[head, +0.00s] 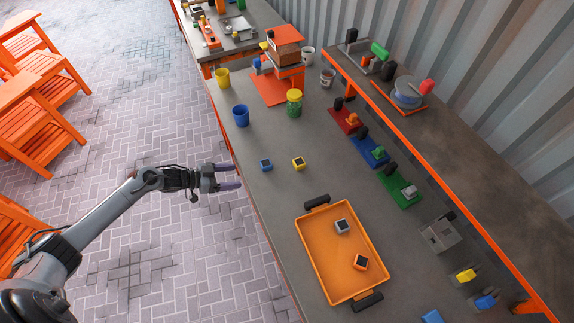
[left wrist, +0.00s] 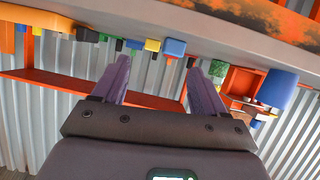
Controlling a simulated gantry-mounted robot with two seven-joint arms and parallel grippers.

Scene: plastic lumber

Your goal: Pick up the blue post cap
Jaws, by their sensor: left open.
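The blue post cap (head: 266,164) is a small square block with a dark top opening, sitting on the grey workbench near its left edge. A similar yellow cap (head: 298,163) sits just to its right. My left gripper (head: 236,176) is open and empty, left of the blue cap and apart from it, at the bench edge. The left wrist view is upside down; a blue block (left wrist: 175,47), which looks like the blue cap, shows between and beyond the open purple fingers (left wrist: 160,68). My right gripper is not in view.
An orange tray (head: 318,267) holds a grey cap (head: 341,226) and an orange cap (head: 360,262). A blue cup (head: 240,115) and a yellow cup (head: 222,78) stand farther along the left edge. A green-and-yellow stack (head: 294,103) stands behind. Bench around the blue cap is clear.

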